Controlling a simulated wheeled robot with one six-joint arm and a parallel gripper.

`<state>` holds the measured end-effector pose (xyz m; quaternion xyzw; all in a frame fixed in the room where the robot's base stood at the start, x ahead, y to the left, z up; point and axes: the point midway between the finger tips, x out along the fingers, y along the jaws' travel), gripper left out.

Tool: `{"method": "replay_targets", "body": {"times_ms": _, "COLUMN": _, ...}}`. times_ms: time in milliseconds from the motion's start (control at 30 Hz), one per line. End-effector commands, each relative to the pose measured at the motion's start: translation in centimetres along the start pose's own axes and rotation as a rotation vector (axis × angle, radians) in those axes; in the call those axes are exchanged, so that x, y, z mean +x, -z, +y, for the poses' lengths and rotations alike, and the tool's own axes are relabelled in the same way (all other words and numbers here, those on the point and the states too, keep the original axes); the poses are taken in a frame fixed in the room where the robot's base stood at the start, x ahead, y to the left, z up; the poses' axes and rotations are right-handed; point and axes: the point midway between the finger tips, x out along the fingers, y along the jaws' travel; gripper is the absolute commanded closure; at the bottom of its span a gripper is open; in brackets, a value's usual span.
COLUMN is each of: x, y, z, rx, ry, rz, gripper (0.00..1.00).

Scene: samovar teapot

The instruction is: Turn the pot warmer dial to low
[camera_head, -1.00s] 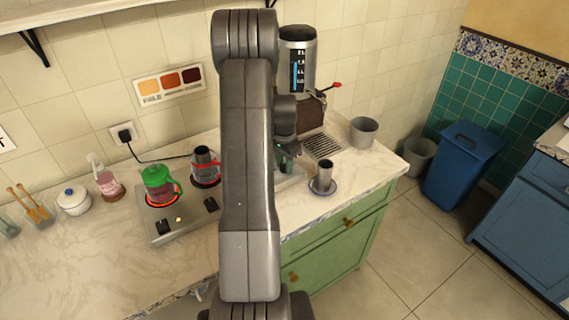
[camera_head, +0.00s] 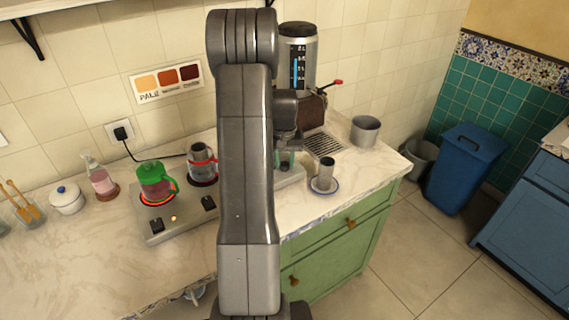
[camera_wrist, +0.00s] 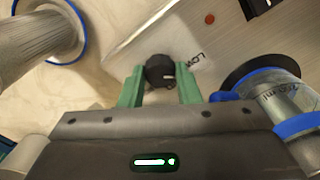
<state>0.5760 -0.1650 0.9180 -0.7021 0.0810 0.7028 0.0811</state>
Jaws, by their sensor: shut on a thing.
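In the wrist view my gripper (camera_wrist: 160,79) has its green fingers on either side of a round black dial (camera_wrist: 158,68) and is shut on it. A pale mark shows on the dial. The dial sits on the metal plate of the pot warmer (camera_wrist: 215,30), and printed letters reading "LOW" lie just right of it. A pot (camera_wrist: 292,100) with blue bands stands to the right by a black ring. In the head view my gripper (camera_head: 284,160) is right of the arm, low over the warmer's edge (camera_head: 291,177). The arm hides the gripped dial there.
A green-lidded pot (camera_head: 155,181) stands on a glowing burner to the left, beside a red-banded pot (camera_head: 201,160). A metal cup (camera_head: 326,171) on a blue-rimmed saucer (camera_head: 323,187) stands close right of my gripper. A coffee dispenser (camera_head: 298,62) is behind.

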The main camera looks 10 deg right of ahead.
Motion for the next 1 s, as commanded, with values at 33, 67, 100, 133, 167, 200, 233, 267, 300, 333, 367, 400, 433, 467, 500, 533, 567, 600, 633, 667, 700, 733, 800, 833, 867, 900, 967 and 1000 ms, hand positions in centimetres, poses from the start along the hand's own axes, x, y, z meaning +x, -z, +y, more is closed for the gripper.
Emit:
{"method": "replay_targets", "body": {"times_ms": 33, "x": -0.02, "y": 0.13, "z": 0.01, "rx": -0.030, "ry": 0.000, "rz": 0.005, "gripper": 0.93}}
{"method": "replay_targets", "body": {"times_ms": 67, "x": -0.03, "y": 0.13, "z": 0.01, "rx": -0.047, "ry": 0.000, "rz": 0.005, "gripper": 0.93}}
{"method": "replay_targets", "body": {"times_ms": 100, "x": -0.04, "y": 0.13, "z": 0.01, "rx": -0.070, "ry": 0.000, "rz": 0.005, "gripper": 0.93}}
{"method": "replay_targets", "body": {"times_ms": 133, "x": -0.05, "y": 0.13, "z": 0.01, "rx": -0.086, "ry": -0.001, "rz": 0.005, "gripper": 0.93}}
{"method": "replay_targets", "body": {"times_ms": 167, "x": -0.06, "y": 0.13, "z": 0.01, "rx": -0.100, "ry": -0.001, "rz": 0.005, "gripper": 0.93}}
{"method": "replay_targets", "body": {"times_ms": 200, "x": -0.07, "y": 0.13, "z": 0.01, "rx": -0.119, "ry": -0.001, "rz": 0.005, "gripper": 0.93}}
{"method": "replay_targets", "body": {"times_ms": 233, "x": -0.08, "y": 0.13, "z": 0.01, "rx": -0.130, "ry": -0.001, "rz": 0.005, "gripper": 0.93}}
{"method": "replay_targets", "body": {"times_ms": 267, "x": -0.09, "y": 0.13, "z": 0.01, "rx": -0.141, "ry": -0.001, "rz": 0.005, "gripper": 0.93}}
{"method": "replay_targets", "body": {"times_ms": 300, "x": -0.10, "y": 0.12, "z": 0.01, "rx": -0.155, "ry": -0.001, "rz": 0.004, "gripper": 0.93}}
{"method": "replay_targets", "body": {"times_ms": 333, "x": -0.11, "y": 0.12, "z": 0.01, "rx": -0.162, "ry": -0.001, "rz": 0.004, "gripper": 0.93}}
{"method": "replay_targets", "body": {"times_ms": 367, "x": -0.12, "y": 0.12, "z": 0.01, "rx": -0.170, "ry": -0.001, "rz": 0.004, "gripper": 0.93}}
{"method": "replay_targets", "body": {"times_ms": 400, "x": -0.13, "y": 0.12, "z": 0.01, "rx": -0.179, "ry": -0.001, "rz": 0.004, "gripper": 0.93}}
{"method": "replay_targets", "body": {"times_ms": 433, "x": -0.14, "y": 0.12, "z": 0.01, "rx": -0.185, "ry": -0.001, "rz": 0.004, "gripper": 0.93}}
{"method": "replay_targets", "body": {"times_ms": 467, "x": -0.14, "y": 0.12, "z": 0.01, "rx": -0.189, "ry": -0.001, "rz": 0.004, "gripper": 0.93}}
{"method": "replay_targets", "body": {"times_ms": 500, "x": -0.15, "y": 0.12, "z": 0.01, "rx": -0.193, "ry": -0.001, "rz": 0.004, "gripper": 0.93}}
{"method": "replay_targets", "body": {"times_ms": 533, "x": -0.16, "y": 0.12, "z": 0.01, "rx": -0.196, "ry": -0.001, "rz": 0.004, "gripper": 0.93}}
{"method": "replay_targets", "body": {"times_ms": 567, "x": -0.16, "y": 0.12, "z": 0.01, "rx": -0.198, "ry": -0.001, "rz": 0.004, "gripper": 0.93}}
{"method": "replay_targets", "body": {"times_ms": 600, "x": -0.17, "y": 0.12, "z": 0.01, "rx": -0.200, "ry": -0.001, "rz": 0.004, "gripper": 0.93}}
{"method": "replay_targets", "body": {"times_ms": 633, "x": -0.17, "y": 0.13, "z": 0.01, "rx": -0.202, "ry": -0.001, "rz": 0.004, "gripper": 0.93}}
{"method": "replay_targets", "body": {"times_ms": 667, "x": -0.18, "y": 0.13, "z": 0.01, "rx": -0.202, "ry": -0.001, "rz": 0.004, "gripper": 0.93}}
{"method": "replay_targets", "body": {"times_ms": 700, "x": -0.18, "y": 0.13, "z": 0.01, "rx": -0.203, "ry": -0.001, "rz": 0.004, "gripper": 0.93}}
{"method": "replay_targets", "body": {"times_ms": 733, "x": -0.18, "y": 0.13, "z": 0.01, "rx": -0.203, "ry": -0.001, "rz": 0.004, "gripper": 0.93}}
{"method": "replay_targets", "body": {"times_ms": 800, "x": -0.18, "y": 0.13, "z": 0.01, "rx": -0.202, "ry": -0.001, "rz": 0.005, "gripper": 0.93}}
{"method": "replay_targets", "body": {"times_ms": 833, "x": -0.18, "y": 0.13, "z": 0.01, "rx": -0.202, "ry": -0.001, "rz": 0.005, "gripper": 0.93}}
{"method": "replay_targets", "body": {"times_ms": 867, "x": -0.18, "y": 0.13, "z": 0.01, "rx": -0.202, "ry": -0.001, "rz": 0.005, "gripper": 0.93}}
{"method": "replay_targets", "body": {"times_ms": 900, "x": -0.19, "y": 0.13, "z": 0.01, "rx": -0.202, "ry": -0.001, "rz": 0.005, "gripper": 0.93}}
{"method": "replay_targets", "body": {"times_ms": 967, "x": -0.19, "y": 0.13, "z": 0.01, "rx": -0.202, "ry": -0.001, "rz": 0.005, "gripper": 0.66}}
{"method": "replay_targets", "body": {"times_ms": 1000, "x": -0.18, "y": 0.13, "z": 0.01, "rx": -0.202, "ry": -0.001, "rz": 0.005, "gripper": 0.58}}
